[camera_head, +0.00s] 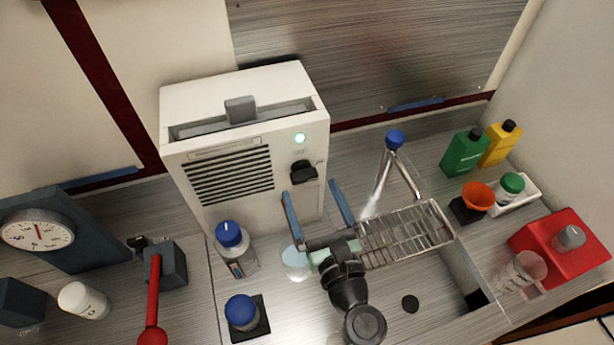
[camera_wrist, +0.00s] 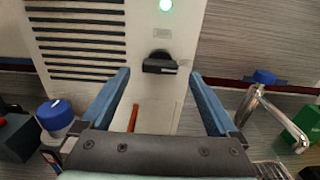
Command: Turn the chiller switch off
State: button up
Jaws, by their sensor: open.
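The chiller (camera_head: 250,150) is a white box with dark vent slats at the back of the counter. Its switch, a black rotary knob (camera_head: 304,172), sits on the front face right of the vents, below a lit green lamp (camera_head: 299,138). In the wrist view the knob (camera_wrist: 160,64) is ahead of my gripper, with its handle lying about level, and the green lamp (camera_wrist: 166,5) is above it. My gripper (camera_head: 310,190) is open and empty, its blue fingers apart, below the knob in the wrist view. No contact with the knob shows.
A blue-capped bottle (camera_head: 231,241) stands close in front of the chiller at left. A tap with a blue knob (camera_head: 394,139) and a wire rack (camera_head: 408,236) over the sink are to the right. A red lever (camera_head: 153,290) is at the lower left.

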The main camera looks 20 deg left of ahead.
aim_at(306, 181)
jog(key=shift+x, duration=1.85)
jog(key=c, duration=1.4)
